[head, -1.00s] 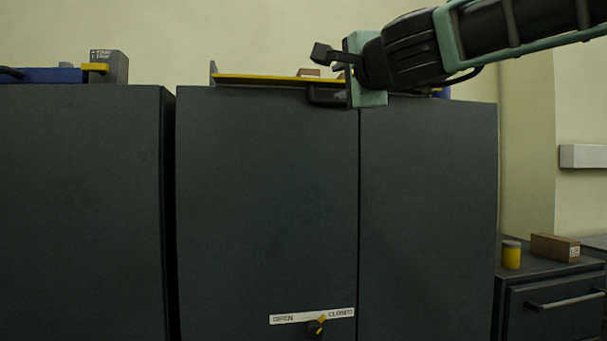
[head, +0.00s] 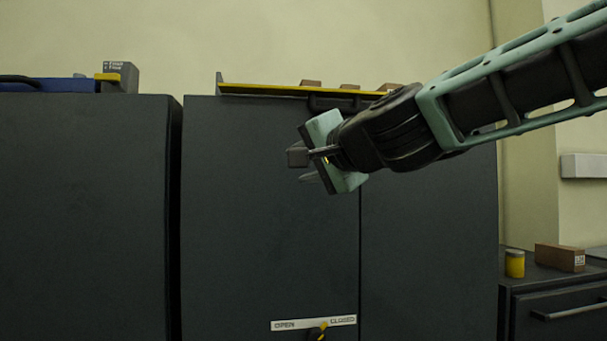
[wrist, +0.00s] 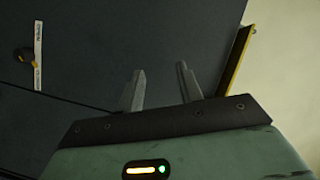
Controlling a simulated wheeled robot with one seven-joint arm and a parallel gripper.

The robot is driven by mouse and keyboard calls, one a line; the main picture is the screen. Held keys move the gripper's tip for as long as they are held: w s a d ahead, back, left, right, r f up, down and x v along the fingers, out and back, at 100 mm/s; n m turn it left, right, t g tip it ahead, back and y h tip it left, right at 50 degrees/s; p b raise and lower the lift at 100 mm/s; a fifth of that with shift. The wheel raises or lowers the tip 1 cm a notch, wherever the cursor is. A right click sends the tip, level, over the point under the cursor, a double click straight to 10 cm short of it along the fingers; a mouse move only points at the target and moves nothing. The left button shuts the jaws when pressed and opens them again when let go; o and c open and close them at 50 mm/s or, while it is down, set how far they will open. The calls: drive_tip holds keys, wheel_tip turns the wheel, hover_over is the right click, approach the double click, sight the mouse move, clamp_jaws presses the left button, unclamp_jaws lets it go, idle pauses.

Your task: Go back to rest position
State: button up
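My gripper (head: 303,165) hangs in front of the upper part of the dark cabinet (head: 265,220) in the head view, tilted, with my arm reaching in from the right. In the wrist view my gripper (wrist: 160,74) has its two fingers apart with nothing between them. The cabinet front also shows in the wrist view (wrist: 100,50). The gripper appears clear of the cabinet, though the exact gap is hard to judge.
A yellow-edged ledge (head: 265,90) with small brown boxes tops the cabinet. A rotary switch (head: 317,331) sits under an OPEN/CLOSED label (head: 313,323). A yellow jar (head: 514,264) and brown box (head: 560,258) stand on a low drawer unit at right.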

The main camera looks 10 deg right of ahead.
drive_tip(key=shift+s+a+f, duration=0.2)
drive_tip(key=shift+f, duration=0.35)
drive_tip(key=s+a+f+n+g, duration=0.2)
drive_tip(key=s+f+n+g, duration=0.15)
drive_tip(key=f, duration=0.45)
drive_tip(key=s+a+f+n+g+b, duration=0.1)
drive_tip(key=s+f+n+g, duration=0.1)
drive_tip(key=s+f, duration=0.35)
drive_tip(key=s+a+f+n+g, duration=0.2)
drive_tip(key=s+f+n+g, duration=0.1)
drive_tip(key=f, duration=0.6)
drive_tip(key=s+d+f+n+g+h, duration=0.3)
drive_tip(key=s+d+f, duration=0.2)
drive_tip(key=s+f, duration=0.3)
drive_tip(key=s+d+f+n+g+h+b, duration=0.1)
drive_tip(key=s+d+f+n+g+h, duration=0.1)
drive_tip(key=s+d+f, duration=0.4)
drive_tip(key=s+f+n+g, duration=0.1)
drive_tip(key=s+f+n, duration=0.1)
drive_tip(key=s+f, duration=0.1)
drive_tip(key=shift+s+f+g+h, duration=0.3)
drive_tip(key=shift+f+g+h, duration=0.1)
drive_tip(key=shift+f, duration=0.35)
drive_tip(key=shift+a+n, duration=0.1)
drive_tip(key=shift+n, duration=0.15)
